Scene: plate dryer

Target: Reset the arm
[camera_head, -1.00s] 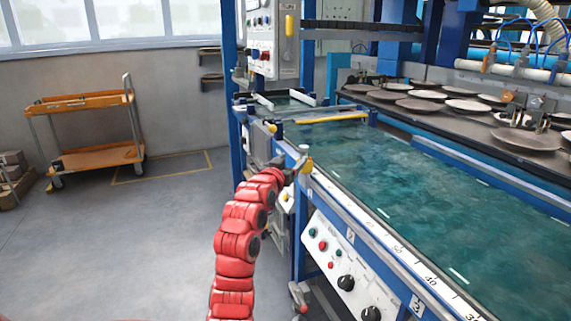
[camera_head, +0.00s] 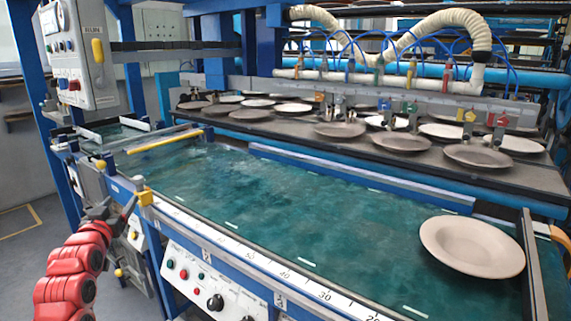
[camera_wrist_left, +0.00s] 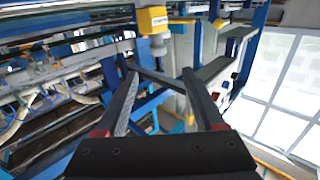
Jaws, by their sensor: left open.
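My left arm is red and comes in from the lower left in the head view. Its gripper (camera_head: 127,205) is beside the machine's near left edge, close to a yellow fitting (camera_head: 145,198); I cannot tell whether they touch. In the left wrist view the two dark fingers (camera_wrist_left: 160,74) are spread apart with nothing held between them. My right gripper is not in view.
A beige plate (camera_head: 472,247) lies at the right end of the green work surface (camera_head: 300,200). Several plates stand on the dark rack behind (camera_head: 360,140). A control box (camera_head: 78,50) hangs at upper left. Floor is free at far left.

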